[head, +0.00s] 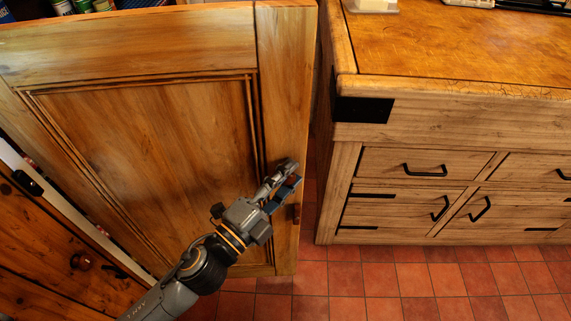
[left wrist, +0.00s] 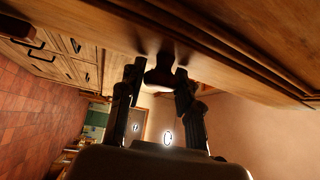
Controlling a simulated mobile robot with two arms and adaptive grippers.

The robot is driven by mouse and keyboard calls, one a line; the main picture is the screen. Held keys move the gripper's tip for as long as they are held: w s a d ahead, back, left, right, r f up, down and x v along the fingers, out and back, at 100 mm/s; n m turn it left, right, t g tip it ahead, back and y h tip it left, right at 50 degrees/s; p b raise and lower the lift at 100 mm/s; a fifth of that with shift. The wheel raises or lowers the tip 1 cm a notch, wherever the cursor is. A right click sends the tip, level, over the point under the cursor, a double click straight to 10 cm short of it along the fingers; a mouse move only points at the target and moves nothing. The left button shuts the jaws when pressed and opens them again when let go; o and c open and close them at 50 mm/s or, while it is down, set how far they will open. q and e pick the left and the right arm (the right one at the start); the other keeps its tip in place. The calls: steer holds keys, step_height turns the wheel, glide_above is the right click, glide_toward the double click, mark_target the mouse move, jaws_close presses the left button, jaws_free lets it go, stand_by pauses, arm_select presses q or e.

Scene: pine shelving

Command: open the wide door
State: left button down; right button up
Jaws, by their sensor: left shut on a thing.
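The wide door (head: 150,140) is a large pine panel with a framed inset. It fills the left of the head view and stands swung out, with the cupboard's contents showing behind its top edge. My left gripper (head: 288,181) is at the door's right stile, near its free edge. In the left wrist view a dark round knob (left wrist: 162,72) stands out from the door face between the fingers of my left gripper (left wrist: 157,80), which is shut on it. In the head view the gripper mostly hides the knob. My right gripper is in neither view.
A pine drawer counter (head: 430,140) with black handles stands right of the door, across a narrow gap. Red tiled floor (head: 400,285) lies clear in front of it. Cans (head: 82,6) show behind the door. Another wooden front with a knob (head: 80,262) is at lower left.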

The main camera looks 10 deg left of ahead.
arm_select(q)
steer(key=shift+s, duration=0.45)
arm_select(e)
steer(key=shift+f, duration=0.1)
